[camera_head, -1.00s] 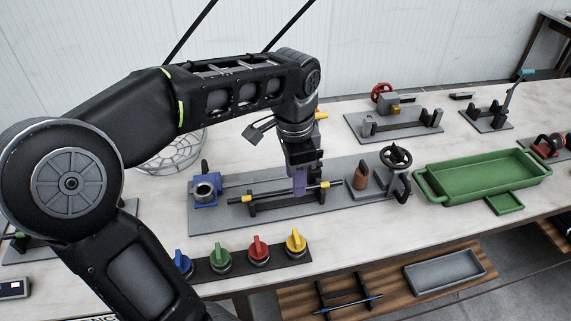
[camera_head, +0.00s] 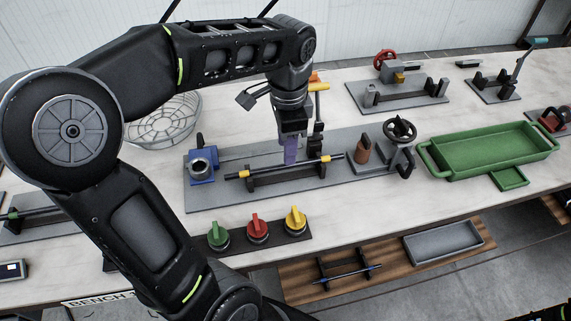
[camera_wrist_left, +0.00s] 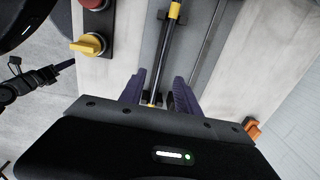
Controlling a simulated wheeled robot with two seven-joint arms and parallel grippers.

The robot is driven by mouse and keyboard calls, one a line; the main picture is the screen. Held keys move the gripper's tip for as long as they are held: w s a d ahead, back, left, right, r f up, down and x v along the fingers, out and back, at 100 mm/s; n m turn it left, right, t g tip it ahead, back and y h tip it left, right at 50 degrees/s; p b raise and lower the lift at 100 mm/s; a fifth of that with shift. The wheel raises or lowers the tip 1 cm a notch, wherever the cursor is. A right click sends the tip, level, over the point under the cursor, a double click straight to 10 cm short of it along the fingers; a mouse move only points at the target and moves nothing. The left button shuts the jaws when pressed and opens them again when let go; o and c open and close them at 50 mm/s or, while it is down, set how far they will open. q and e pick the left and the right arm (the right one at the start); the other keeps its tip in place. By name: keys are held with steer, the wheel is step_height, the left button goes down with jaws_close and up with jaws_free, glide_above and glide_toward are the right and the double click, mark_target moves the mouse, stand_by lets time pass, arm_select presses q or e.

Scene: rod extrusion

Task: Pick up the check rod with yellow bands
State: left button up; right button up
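The check rod (camera_head: 308,162) is thin and dark with yellow bands near its ends. It lies across a black cradle (camera_head: 265,180) on the grey fixture plate. My left gripper (camera_head: 291,161) points down at the rod's middle, its purple fingertips close to it. In the left wrist view, the rod (camera_wrist_left: 170,45) runs between the two fingers of my left gripper (camera_wrist_left: 158,88), which stand apart with gaps beside it. The fingers partly hide the rod's middle, and I cannot tell the exact height.
A blue clamp (camera_head: 201,167) and a handwheel (camera_head: 400,131) stand at the plate's ends. A row of coloured knobs (camera_head: 257,230) lies in front. A green tray (camera_head: 490,155) is at right, a wire basket (camera_head: 163,125) behind at left.

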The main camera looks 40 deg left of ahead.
arm_select(q)
steer(key=shift+w+a+f+p, duration=0.1)
steer(key=shift+f+p, duration=0.2)
steer(key=shift+f, duration=1)
steer(key=shift+a+f+p, duration=0.1)
steer(key=shift+f+p, duration=0.2)
steer(key=shift+f, duration=1)
steer(key=shift+d, duration=0.1)
steer(key=shift+c, duration=0.2)
jaws_close()
